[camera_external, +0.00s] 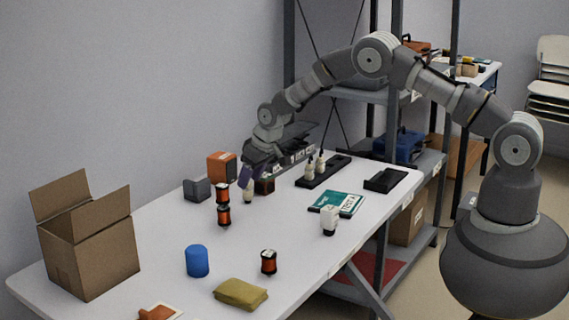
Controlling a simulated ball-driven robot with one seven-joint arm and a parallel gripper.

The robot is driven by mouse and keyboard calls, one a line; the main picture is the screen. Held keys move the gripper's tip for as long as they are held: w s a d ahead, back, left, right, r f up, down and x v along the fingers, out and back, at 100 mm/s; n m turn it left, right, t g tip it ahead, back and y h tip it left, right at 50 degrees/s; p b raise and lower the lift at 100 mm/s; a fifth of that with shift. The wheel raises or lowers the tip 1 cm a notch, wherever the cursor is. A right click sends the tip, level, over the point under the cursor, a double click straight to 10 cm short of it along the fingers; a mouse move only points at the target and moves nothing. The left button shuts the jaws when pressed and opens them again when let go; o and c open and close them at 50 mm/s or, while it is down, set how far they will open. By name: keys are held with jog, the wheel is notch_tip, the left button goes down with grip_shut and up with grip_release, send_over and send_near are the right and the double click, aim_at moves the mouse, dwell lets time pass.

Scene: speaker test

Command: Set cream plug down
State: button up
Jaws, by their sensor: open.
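A cream plug (248,194) is at the far side of the white table, directly below my gripper (246,180). Its lower part shows and it looks upright on the tabletop; the fingers hide its top. My gripper is open and its fingertips are around or just above the plug; I cannot tell whether they touch it. More cream plugs (309,169) stand in a black strip (337,170) to the right. A dark block with a reddish face (264,186) is close beside the gripper on its right.
Two stacked copper coils (223,205) stand just in front-left of the gripper. An orange box (222,166) and grey block (197,189) are left of it. A teal booklet (336,203), white plug-like piece (329,220), blue cylinder (197,261) and open carton (92,255) occupy the table (160,225).

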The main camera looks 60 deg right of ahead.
jog(key=s+r+t+p, duration=0.1)
jog(key=s+r+t, duration=0.25)
jog(key=r, duration=1.95)
jog(key=s+r+t+p, duration=0.15)
jog(key=s+r, duration=0.25)
jog(key=r, duration=2)
jog(key=s+r+t, duration=0.3)
jog(key=s+r, duration=0.7)
jog(key=r, duration=0.2)
jog(key=s+d+r+t, duration=0.1)
jog(key=s+r+t, duration=0.2)
jog(key=s+r, duration=0.8)
notch_tip(320, 180, up, 3)
jog(key=shift+s+d+f, duration=0.15)
jog(key=shift+f, duration=0.05)
